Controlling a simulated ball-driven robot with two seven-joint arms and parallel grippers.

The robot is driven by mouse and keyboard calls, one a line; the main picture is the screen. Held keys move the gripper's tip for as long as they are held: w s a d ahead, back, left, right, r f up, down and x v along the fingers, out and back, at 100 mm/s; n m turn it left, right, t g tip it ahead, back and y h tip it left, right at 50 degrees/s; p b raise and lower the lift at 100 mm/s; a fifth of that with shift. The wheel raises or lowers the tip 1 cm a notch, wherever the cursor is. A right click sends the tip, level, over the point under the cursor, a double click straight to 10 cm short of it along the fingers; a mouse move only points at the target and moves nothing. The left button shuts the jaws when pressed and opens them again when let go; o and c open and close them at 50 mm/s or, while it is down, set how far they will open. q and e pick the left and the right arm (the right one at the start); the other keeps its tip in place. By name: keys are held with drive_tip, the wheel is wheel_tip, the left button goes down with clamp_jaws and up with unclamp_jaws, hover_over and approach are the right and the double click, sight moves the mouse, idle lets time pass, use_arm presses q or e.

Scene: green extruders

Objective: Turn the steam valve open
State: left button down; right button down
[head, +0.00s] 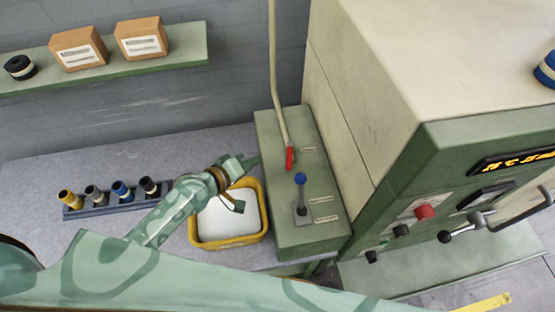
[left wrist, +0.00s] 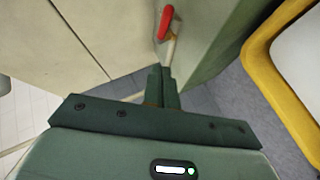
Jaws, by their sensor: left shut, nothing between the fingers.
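The steam valve looks to be the small red handle (head: 290,158) at the lower end of a thin beige pipe (head: 275,70), over the green box unit. The red handle also shows in the left wrist view (left wrist: 165,22), ahead of my fingers and apart from them. My left gripper (head: 257,160) is just left of the red handle, above the back edge of the yellow bin. Its two fingers are together and empty in the left wrist view (left wrist: 162,74). My right gripper is in neither view.
A blue-knobbed lever (head: 300,182) stands on the green box (head: 318,238) in front of the red handle. A yellow bin (head: 262,208) lies below my left gripper. The large machine (head: 390,60) blocks the right. A rack (head: 105,206) of spools sits left.

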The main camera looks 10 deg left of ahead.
sight(278, 172)
use_arm(q)
drive_tip(key=x, duration=0.5)
drive_tip(key=shift+w+d+f+b, duration=0.2)
drive_tip(key=shift+w+d+b, duration=0.05)
drive_tip(key=shift+b, duration=0.15)
drive_tip(key=shift+d+f, duration=0.6)
drive_tip(key=shift+d, duration=0.35)
drive_tip(key=shift+d+f, duration=0.35)
drive_tip(key=shift+d, duration=0.15)
